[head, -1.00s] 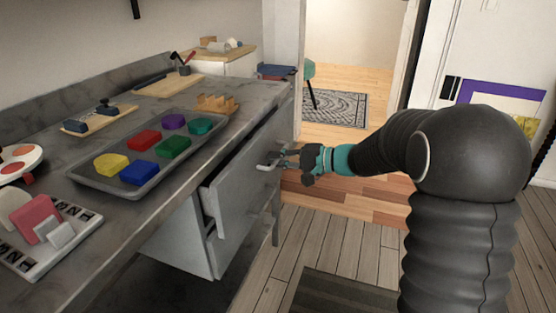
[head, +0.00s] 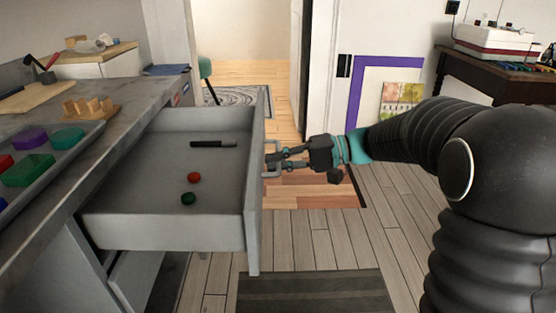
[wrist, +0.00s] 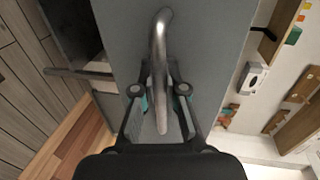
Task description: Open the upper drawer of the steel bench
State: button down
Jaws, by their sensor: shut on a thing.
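The upper drawer (head: 252,205) of the steel bench (head: 125,100) stands pulled well out, and its inside shows in the head view. A black-handled tool (head: 213,144), a red ball (head: 194,177) and a dark green ball (head: 188,198) lie on its floor. My gripper (head: 275,163) is at the drawer's front face, shut on the metal handle (head: 266,173). In the wrist view, the curved handle (wrist: 160,50) runs between the two fingers of my gripper (wrist: 160,100), against the grey drawer front (wrist: 210,50).
A lower drawer (head: 135,275) sits below, slightly out. A tray (head: 75,150) of coloured blocks is on the bench top at left. A dark mat (head: 315,292) lies on the floor. A dark table (head: 490,75) stands at back right.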

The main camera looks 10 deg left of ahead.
jog(key=shift+w+d, duration=0.1)
jog(key=shift+d, duration=0.4)
jog(key=c, duration=1.2)
grip_release()
jog(key=shift+d, duration=0.1)
jog(key=v, duration=1.1)
jog(key=shift+d, duration=0.4)
